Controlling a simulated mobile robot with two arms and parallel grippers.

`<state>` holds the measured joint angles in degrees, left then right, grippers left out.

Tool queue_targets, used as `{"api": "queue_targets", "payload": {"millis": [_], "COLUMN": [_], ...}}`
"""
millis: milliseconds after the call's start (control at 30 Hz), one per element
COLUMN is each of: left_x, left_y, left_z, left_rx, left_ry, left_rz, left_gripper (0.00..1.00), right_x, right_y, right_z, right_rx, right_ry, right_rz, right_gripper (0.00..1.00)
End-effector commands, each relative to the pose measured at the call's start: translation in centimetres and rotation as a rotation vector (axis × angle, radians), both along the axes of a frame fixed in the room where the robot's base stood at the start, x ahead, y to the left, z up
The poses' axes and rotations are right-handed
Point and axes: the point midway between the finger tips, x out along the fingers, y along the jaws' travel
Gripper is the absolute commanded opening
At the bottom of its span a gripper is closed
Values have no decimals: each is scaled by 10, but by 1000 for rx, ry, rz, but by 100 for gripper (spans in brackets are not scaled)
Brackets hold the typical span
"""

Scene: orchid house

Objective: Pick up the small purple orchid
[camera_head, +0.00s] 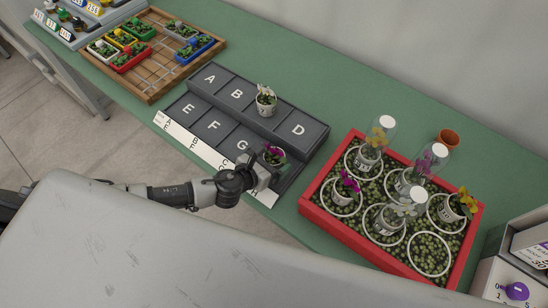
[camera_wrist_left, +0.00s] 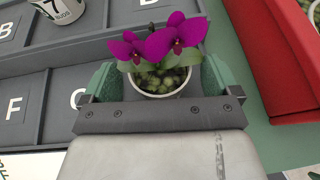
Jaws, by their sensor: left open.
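A small purple orchid (camera_head: 273,155) in a white pot stands on the lower step of the grey lettered stand (camera_head: 228,136), right of the square G. In the left wrist view the orchid (camera_wrist_left: 160,48) has two purple flowers over a white pot rim with green filling. My left gripper (camera_head: 262,166) is at the orchid from the front. In the left wrist view the green fingers of my left gripper (camera_wrist_left: 160,82) are open on either side of the pot. Contact cannot be told. The pot's lower part and the letter under it are hidden. My right gripper is out of view.
A white pot (camera_head: 266,108) with a pale plant stands on the upper step. A wooden tray (camera_head: 152,91) with coloured planters is at the left.

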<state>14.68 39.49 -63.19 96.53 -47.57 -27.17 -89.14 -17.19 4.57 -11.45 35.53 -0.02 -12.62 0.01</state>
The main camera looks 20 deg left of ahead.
Motion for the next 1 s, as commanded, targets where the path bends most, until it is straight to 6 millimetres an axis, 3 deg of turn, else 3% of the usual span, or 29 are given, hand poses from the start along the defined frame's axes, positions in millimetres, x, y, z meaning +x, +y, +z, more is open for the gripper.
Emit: {"api": "queue_targets", "payload": {"millis": [100,367,733,1000], "left_x": [9,11,11,11], "left_y": [-4,-5,-5,-5], "left_z": [-5,-6,-6,-3], "left_rx": [0,0,-1,-1], "left_ry": [0,0,0,-1], "left_rz": [0,-1,0,0], "left_gripper": [91,91,35,35], "right_x": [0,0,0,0], "right_y": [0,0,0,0], "right_z": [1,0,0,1], "right_rx": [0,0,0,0], "right_ry": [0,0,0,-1], "right_rz": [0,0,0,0], "right_gripper": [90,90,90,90]}}
